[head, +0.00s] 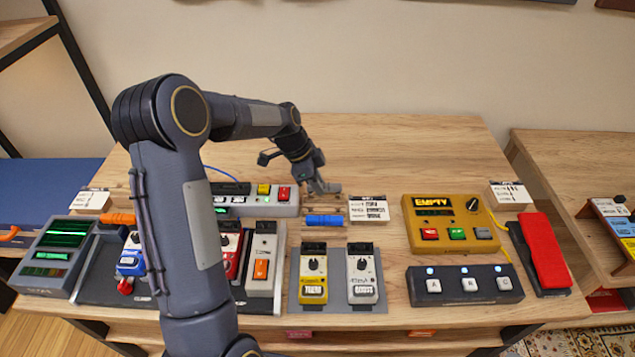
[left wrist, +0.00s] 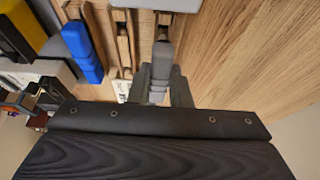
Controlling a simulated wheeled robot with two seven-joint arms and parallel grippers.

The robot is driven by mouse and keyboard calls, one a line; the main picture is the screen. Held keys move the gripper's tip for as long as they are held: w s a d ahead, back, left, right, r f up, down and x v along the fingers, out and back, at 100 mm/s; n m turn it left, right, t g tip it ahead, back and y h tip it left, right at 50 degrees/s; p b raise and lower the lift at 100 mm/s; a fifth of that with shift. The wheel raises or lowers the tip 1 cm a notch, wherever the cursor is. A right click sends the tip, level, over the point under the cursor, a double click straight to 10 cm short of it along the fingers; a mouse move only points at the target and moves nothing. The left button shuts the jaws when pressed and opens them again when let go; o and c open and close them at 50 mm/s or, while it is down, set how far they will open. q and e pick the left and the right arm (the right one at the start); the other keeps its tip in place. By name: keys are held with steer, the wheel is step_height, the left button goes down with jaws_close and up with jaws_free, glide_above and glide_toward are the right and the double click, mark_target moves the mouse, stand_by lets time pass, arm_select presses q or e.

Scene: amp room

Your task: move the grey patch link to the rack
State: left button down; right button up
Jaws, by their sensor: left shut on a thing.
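The grey patch link (head: 330,187) is in my left gripper (head: 318,184), near the back end of the rack in the head view. In the left wrist view the grey patch link (left wrist: 162,62) sits between the fingers of my left gripper (left wrist: 162,88), which is shut on it. The wooden rack (left wrist: 124,42) has several slotted rails; the grey link lines up with one of them. I cannot tell whether it touches the rail. A blue link (head: 325,221) lies in the rack; it also shows in the left wrist view (left wrist: 82,50). My right gripper is out of view.
A label card (head: 368,208) stands right of the rack. An orange link (head: 118,219) lies far left. The table's back is clear.

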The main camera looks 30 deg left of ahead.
arm_select(q)
steer(key=shift+b, duration=0.35)
stand_by(0.7)
steer(key=shift+f, duration=0.25)
steer(key=shift+f+b, duration=0.3)
steer(key=shift+b, duration=0.2)
steer(key=shift+f+b, duration=0.5)
steer(key=shift+b, duration=0.25)
stand_by(0.9)
stand_by(0.3)
steer(key=c, duration=0.9)
jaws_free()
steer(key=shift+o, duration=0.2)
steer(key=shift+r, duration=0.15)
